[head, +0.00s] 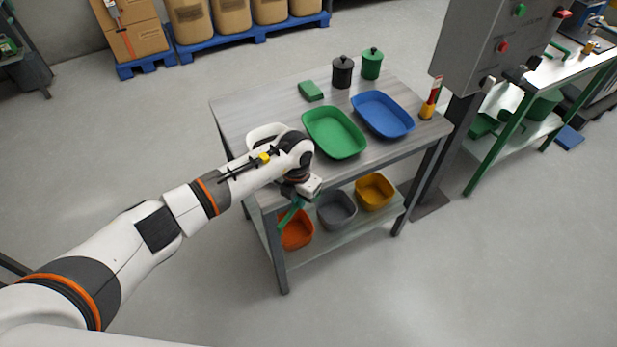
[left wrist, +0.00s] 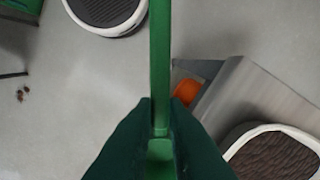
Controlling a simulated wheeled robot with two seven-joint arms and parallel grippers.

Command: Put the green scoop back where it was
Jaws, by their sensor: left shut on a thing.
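My left gripper (head: 301,192) is shut on the green scoop (head: 289,214) at the front edge of the metal table (head: 240,110). The scoop hangs below the gripper, in front of the lower shelf and over part of the orange bin (head: 297,236). In the left wrist view the scoop's straight green handle (left wrist: 160,60) runs up the middle of the picture. A white tray (head: 258,134) stands on the table's left end, mostly hidden by my arm. Its dark brown contents show in the left wrist view. My right gripper is out of view.
A green tray (head: 334,132) and a blue tray (head: 383,114) stand on the table. Behind them are a green block (head: 311,91), a black canister (head: 342,72) and a green canister (head: 371,64). Grey (head: 337,210) and yellow (head: 375,192) bins share the shelf. A control post (head: 460,130) stands right.

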